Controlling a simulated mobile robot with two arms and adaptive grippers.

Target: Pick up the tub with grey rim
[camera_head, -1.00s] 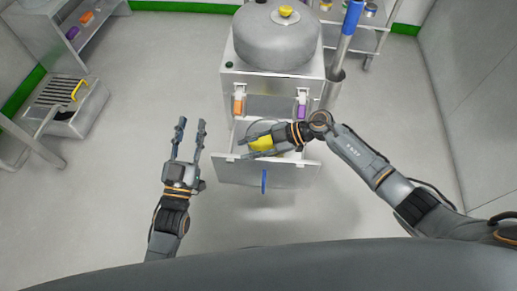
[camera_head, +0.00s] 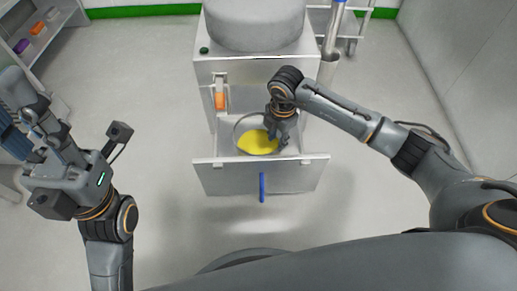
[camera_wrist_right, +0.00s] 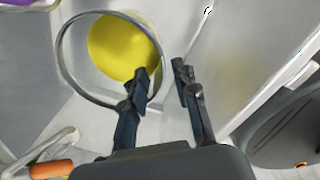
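The tub with grey rim (camera_head: 237,131) sits in the pulled-out drawer below the machine, with yellow material (camera_head: 257,142) inside. In the right wrist view its round grey rim (camera_wrist_right: 66,70) shows almost whole, with the yellow patch inside. My right gripper (camera_head: 277,143) points down at the tub's right side. In the wrist view its fingers (camera_wrist_right: 161,77) are apart, one over the inside of the rim and the other outside it; I cannot tell whether either touches. My left gripper (camera_head: 72,112) is open and empty, raised at the left.
The drawer front (camera_head: 225,178) has a blue handle (camera_head: 262,186). The machine (camera_head: 250,70) stands behind the drawer, with an orange-tagged latch (camera_head: 220,98) on its front. A trolley (camera_head: 372,22) stands behind right. A shelf (camera_head: 40,45) is at far left. Floor beside the drawer is clear.

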